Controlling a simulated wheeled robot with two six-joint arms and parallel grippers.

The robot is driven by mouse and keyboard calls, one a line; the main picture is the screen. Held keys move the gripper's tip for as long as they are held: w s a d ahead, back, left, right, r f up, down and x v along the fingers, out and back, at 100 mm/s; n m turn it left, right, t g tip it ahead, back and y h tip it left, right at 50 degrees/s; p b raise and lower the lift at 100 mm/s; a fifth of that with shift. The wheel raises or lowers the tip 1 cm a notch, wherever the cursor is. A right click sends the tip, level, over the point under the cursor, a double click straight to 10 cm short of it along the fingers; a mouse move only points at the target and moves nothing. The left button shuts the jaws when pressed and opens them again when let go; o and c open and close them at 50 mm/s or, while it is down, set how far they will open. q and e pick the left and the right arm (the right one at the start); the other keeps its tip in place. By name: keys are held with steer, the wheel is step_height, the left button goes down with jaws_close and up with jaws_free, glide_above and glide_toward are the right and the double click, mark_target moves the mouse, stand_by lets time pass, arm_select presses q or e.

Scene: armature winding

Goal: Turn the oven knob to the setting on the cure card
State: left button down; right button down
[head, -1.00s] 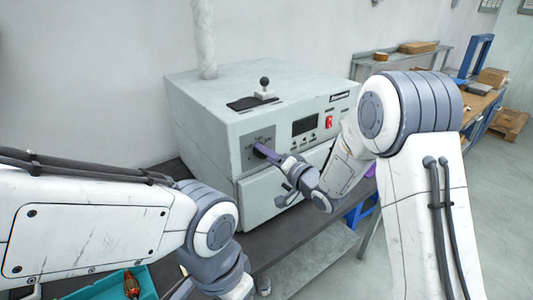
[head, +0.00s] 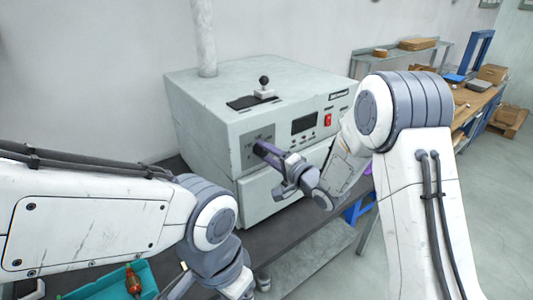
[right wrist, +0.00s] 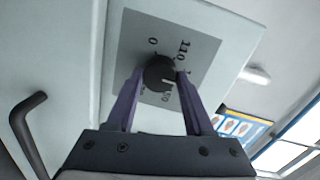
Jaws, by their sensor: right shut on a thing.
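The oven (head: 215,120) is a pale grey box on a dark bench in the head view. Its black round knob (right wrist: 160,74) sits on a grey dial plate (right wrist: 196,50) marked 0, 110 and 150. A white pointer line on the knob points roughly down, toward the 150 side in the right wrist view. My right gripper (head: 262,150) is at the dial, its purple fingers shut on the knob from both sides. The fingers hide part of the dial. My left arm's wrist is at the lower edge; its fingers are not visible. I cannot identify a cure card.
The oven has a display (head: 304,124), a red switch (head: 328,119) and a small ball-topped lever (head: 264,87) on top. A teal tray (head: 110,287) with an orange-handled tool (head: 133,281) lies at the lower left. A dark handle (right wrist: 27,118) sticks out near the gripper.

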steer(key=shift+f, duration=0.15)
steer(key=shift+c, duration=1.4)
jaws_free()
steer(key=shift+s, duration=0.1)
steer(key=shift+s+d, duration=0.25)
steer(key=shift+d, duration=0.05)
steer(key=b+v, duration=0.3)
steer(key=v, duration=0.6)
steer(key=shift+s+d, duration=0.2)
steer(key=shift+s, duration=0.1)
